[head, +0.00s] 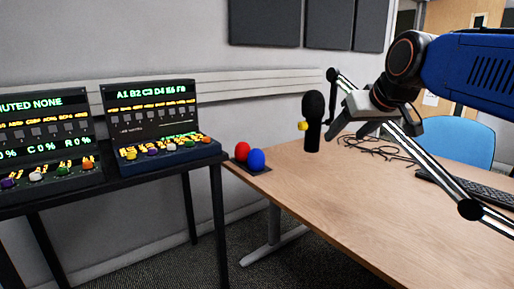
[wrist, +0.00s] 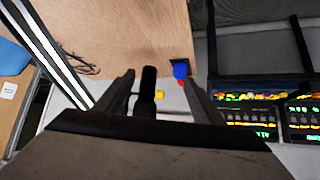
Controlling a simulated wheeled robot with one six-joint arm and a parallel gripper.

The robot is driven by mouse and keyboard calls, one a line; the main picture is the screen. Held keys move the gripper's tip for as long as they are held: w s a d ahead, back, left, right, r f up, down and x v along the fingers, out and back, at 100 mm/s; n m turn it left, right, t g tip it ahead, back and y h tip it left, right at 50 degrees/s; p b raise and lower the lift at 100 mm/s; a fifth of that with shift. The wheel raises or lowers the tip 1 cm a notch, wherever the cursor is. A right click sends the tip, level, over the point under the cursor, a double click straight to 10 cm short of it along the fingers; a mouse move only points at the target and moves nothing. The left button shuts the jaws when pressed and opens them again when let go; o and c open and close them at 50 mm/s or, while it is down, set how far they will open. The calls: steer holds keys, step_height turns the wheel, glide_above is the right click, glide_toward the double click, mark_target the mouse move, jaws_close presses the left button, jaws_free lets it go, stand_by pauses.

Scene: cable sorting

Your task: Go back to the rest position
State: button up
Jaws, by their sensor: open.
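My gripper (head: 355,125) is open and raised above the wooden desk, to the right of a black microphone (head: 313,122). In the wrist view, my two fingers (wrist: 160,88) stand apart with nothing held between them. The microphone (wrist: 147,88) shows in the gap between them, beyond the palm. Dark cables (head: 372,147) lie loosely on the desk below and right of my gripper. They also show at the left of the wrist view (wrist: 78,65).
A red ball (head: 242,151) and a blue ball (head: 256,160) sit on a dark base at the desk's left corner. A jointed boom arm (head: 440,179) crosses close to my gripper. Two control consoles (head: 163,122) stand on a black table. The desk's front (head: 400,235) is clear.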

steer(key=s+d+f+m+g+h, duration=0.1)
steer(key=s+d+f+g, duration=0.1)
steer(key=s+f, duration=1)
steer(key=s+d+f+m+g, duration=0.1)
steer(key=s+d+f, duration=0.3)
steer(key=s+f, duration=0.8)
step_height(320, 180, down, 5)
steer(key=shift+s+f+g+h, duration=0.1)
steer(key=shift+s+g+h, duration=0.25)
steer(key=shift+g, duration=0.25)
steer(key=shift+w, duration=0.1)
stand_by(0.8)
